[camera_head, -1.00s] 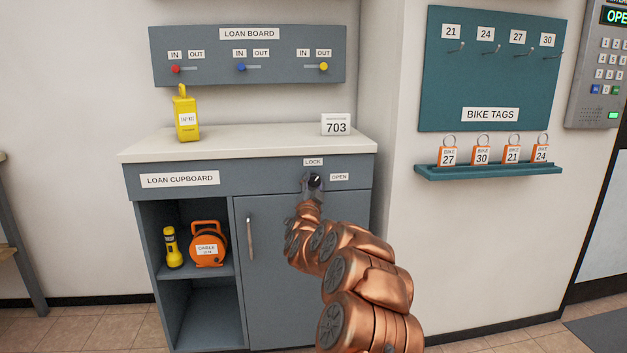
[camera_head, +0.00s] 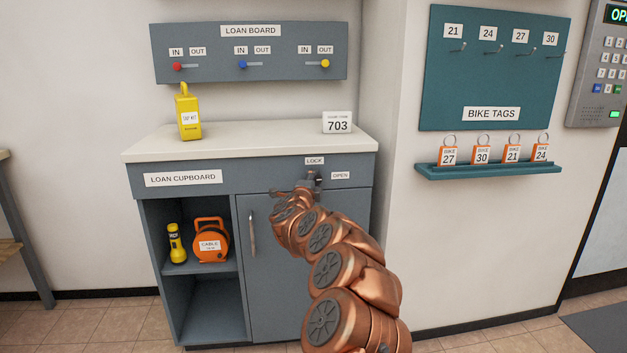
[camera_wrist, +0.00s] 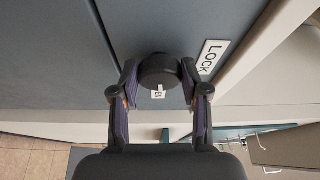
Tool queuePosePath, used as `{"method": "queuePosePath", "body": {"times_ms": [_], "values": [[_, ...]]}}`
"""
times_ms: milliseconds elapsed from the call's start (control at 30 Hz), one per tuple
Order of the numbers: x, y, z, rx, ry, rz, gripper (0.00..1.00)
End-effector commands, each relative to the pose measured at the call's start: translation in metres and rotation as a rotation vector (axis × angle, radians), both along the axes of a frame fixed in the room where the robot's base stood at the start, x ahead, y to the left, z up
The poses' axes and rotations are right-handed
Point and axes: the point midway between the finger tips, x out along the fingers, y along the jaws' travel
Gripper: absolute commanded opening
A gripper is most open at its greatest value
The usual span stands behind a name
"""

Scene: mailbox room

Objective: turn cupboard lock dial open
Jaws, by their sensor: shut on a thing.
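The black round lock dial (camera_wrist: 159,71) is on the grey loan cupboard (camera_head: 140,186). In the wrist view it sits between my two dark fingers. My gripper (camera_wrist: 160,82) is shut on the dial, one finger on each side; it also shows in the head view (camera_head: 312,181). In the head view my gripper mostly covers the dial, so I cannot tell its pointer's direction. The LOCK label (camera_head: 314,161) is above the dial and the OPEN label (camera_head: 341,176) to its right. The cupboard door (camera_head: 285,285) with its vertical handle (camera_head: 252,234) is shut.
A yellow torch (camera_head: 175,243) and orange cable reel (camera_head: 210,240) are in the open shelf. A teal tag shelf (camera_head: 490,171) is on the right wall.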

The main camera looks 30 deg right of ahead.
Motion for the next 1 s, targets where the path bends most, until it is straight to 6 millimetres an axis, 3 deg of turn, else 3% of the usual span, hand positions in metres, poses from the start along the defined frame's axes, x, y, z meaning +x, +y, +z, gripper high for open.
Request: {"method": "queuePosePath", "body": {"times_ms": [700, 733, 1000], "values": [[-0.0004, -0.0010, 0.0000, 0.074, -0.031, -0.002, 0.10], [-0.0005, -0.0011, 0.0001, 0.074, -0.031, -0.002, 0.46], [-0.0001, -0.0004, 0.0003, 0.073, -0.030, -0.001, 0.70]]}}
